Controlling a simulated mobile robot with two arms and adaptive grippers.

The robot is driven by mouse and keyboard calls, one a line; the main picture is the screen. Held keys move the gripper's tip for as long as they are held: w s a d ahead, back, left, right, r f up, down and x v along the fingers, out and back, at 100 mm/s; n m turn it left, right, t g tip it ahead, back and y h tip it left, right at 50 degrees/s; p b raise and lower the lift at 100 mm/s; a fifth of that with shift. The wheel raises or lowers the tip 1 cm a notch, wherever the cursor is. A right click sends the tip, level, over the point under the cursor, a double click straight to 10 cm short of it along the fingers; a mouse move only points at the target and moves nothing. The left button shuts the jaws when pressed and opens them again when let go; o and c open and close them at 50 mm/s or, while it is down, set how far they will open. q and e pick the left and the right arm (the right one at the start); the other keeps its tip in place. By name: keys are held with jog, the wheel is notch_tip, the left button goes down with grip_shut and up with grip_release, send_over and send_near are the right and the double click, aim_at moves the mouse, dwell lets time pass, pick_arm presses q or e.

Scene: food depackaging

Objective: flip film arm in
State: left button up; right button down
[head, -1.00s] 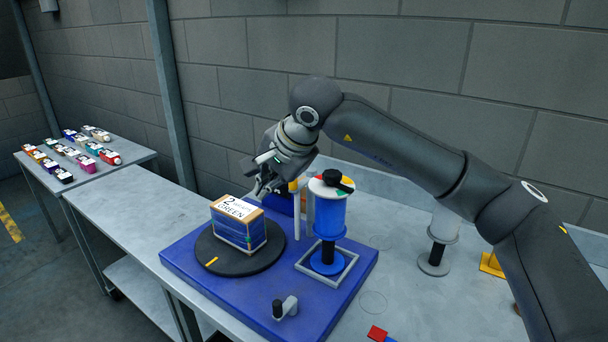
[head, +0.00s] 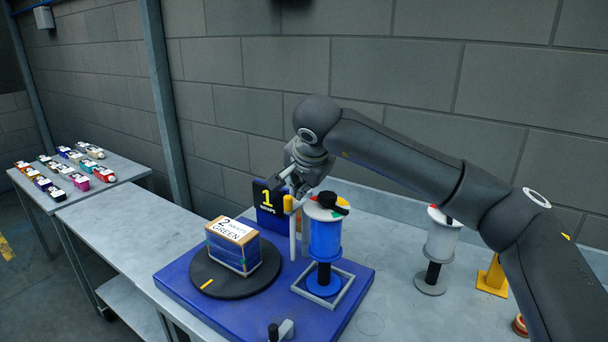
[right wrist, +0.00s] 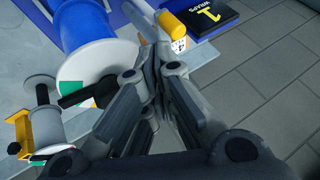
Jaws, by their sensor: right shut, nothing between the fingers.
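A blue film spool (head: 325,241) stands upright on the blue base (head: 180,283), and shows in the right wrist view (right wrist: 82,24). That yellow piece shows close up in the right wrist view (right wrist: 170,27). My right gripper (head: 290,180) is shut and empty, just above and behind the yellow piece. Its fingertips (right wrist: 156,42) lie close to that piece; I cannot tell if they touch. A box marked "2 GREEN" (head: 228,253) sits on the black turntable (head: 207,278). My left gripper is not in view.
A dark sign reading "1 WRAPS" (head: 266,208) stands behind the posts. A grey knob (head: 285,328) is at the base's front. A side table (head: 110,180) holds several small items.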

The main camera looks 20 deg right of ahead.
jog(key=p+x, duration=0.1)
jog(key=x, duration=0.4)
jog(key=shift+w+f+p, duration=0.15)
jog(key=shift+f+p, duration=0.05)
jog(key=shift+p, duration=0.15)
